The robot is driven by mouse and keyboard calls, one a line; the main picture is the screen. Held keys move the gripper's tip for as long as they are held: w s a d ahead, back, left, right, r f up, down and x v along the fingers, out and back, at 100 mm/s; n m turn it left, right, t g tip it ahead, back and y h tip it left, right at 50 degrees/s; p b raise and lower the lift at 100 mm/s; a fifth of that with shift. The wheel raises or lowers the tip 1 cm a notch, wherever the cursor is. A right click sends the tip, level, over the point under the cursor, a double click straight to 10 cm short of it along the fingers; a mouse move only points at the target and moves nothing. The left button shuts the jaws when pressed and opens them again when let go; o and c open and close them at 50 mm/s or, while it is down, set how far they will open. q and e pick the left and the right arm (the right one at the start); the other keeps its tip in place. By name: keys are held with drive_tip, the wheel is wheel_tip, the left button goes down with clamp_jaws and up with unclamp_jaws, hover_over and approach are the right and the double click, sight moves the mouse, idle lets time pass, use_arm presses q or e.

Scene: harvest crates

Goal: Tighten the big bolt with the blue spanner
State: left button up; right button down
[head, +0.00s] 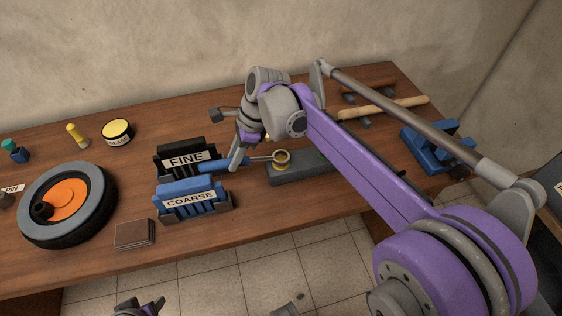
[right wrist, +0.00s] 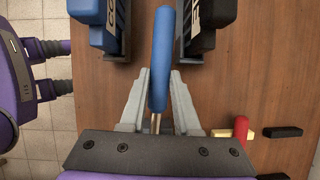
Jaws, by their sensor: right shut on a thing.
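My right gripper (head: 236,160) is shut on the blue handle of the spanner (head: 212,166), which also shows between its fingers in the right wrist view (right wrist: 160,60). The spanner lies roughly level, its metal ring end pointing right. The ring is at the big bolt (head: 280,166), which has a yellow base and stands on a grey block (head: 305,167). Most of the bolt is hidden by the ring, and I cannot tell whether the ring is around it or just above it. Part of my left gripper (head: 140,307) shows at the bottom edge; its fingers are not clear.
Black FINE (head: 185,148) and blue COARSE (head: 190,186) holders stand close by the spanner handle. A wheel (head: 100,205), brown stacked pads (head: 135,236) and a yellow tin (head: 117,130) are left. A blue vise (head: 437,145) and a wooden-handled hammer (head: 385,108) are right.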

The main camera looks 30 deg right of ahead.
drive_tip(key=shift+r+p, duration=0.35)
drive_tip(key=shift+r, duration=0.1)
drive_tip(key=shift+r+p, duration=1)
drive_tip(key=shift+r, duration=0.35)
drive_tip(key=shift+r+p, duration=1.3)
drive_tip(key=shift+r, duration=0.7)
